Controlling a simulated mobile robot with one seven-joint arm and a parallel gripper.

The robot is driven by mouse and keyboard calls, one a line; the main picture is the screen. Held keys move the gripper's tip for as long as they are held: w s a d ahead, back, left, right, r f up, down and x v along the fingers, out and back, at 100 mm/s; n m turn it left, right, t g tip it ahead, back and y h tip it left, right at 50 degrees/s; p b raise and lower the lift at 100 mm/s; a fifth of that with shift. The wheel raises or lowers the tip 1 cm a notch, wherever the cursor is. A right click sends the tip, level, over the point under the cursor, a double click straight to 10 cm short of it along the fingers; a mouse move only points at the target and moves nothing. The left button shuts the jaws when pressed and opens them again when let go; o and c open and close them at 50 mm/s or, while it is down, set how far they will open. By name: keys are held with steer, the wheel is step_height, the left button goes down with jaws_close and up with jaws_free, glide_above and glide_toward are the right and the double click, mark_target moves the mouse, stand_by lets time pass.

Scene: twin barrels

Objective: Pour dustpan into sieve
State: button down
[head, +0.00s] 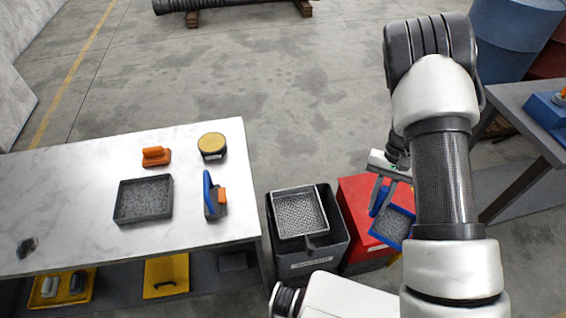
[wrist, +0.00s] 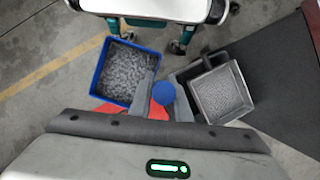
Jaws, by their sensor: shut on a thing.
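The blue dustpan (head: 391,226) is full of grey granules and is held over the red bin, right of the sieve. It also shows in the wrist view (wrist: 123,73), with the granules lying inside its walls. My gripper (head: 381,193) is shut on the dustpan's blue handle, which shows between the fingers in the wrist view (wrist: 164,93). The square metal sieve (head: 299,212) rests on top of the dark grey bin, apart from the dustpan. In the wrist view the sieve (wrist: 220,92) shows its mesh floor; I cannot tell whether anything lies on it.
The red bin (head: 361,193) stands right beside the dark grey bin (head: 310,265). A white table (head: 100,210) at left bears a black tray of granules (head: 143,199), a blue-and-orange tool (head: 213,195), an orange tool (head: 156,156) and a round tub (head: 212,147). A grey table (head: 520,110) stands at right.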

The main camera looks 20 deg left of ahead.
steer(key=w+a+f+m+b, duration=0.1)
steer(key=w+a+b, duration=0.1)
steer(key=a, duration=1.4)
steer(key=w+a+f+m+y+b, duration=0.1)
steer(key=w+a+b, duration=0.1)
steer(key=a, duration=1.4)
steer(key=shift+w+a+f+m, duration=0.15)
steer(key=shift+w+a+m, duration=0.2)
steer(key=shift+w, duration=0.35)
steer(key=shift+s+d+r+y+p, duration=0.2)
steer(key=shift+y+p, duration=0.25)
steer(key=shift+p, duration=0.3)
steer(key=shift+s+d+r+y+p, duration=0.1)
steer(key=shift+d+y+p, duration=0.1)
steer(key=shift+y+p, duration=0.4)
steer(key=shift+s+d+r+t+p, duration=0.1)
steer(key=shift+d+t+p, duration=0.2)
steer(key=shift+t+p, duration=0.35)
steer(key=shift+s+d+r+n+t+y+b, duration=0.1)
steer(key=shift+s+d+n+t+y+b, duration=0.15)
steer(key=shift+d+y, duration=0.35)
steer(key=shift+s+d+r+n+t+y+b, duration=0.1)
steer(key=shift+s+d+n+y+b, duration=0.2)
steer(key=shift+y, duration=0.45)
steer(key=shift+d+y+b, duration=0.3)
steer(key=shift+b, duration=0.2)
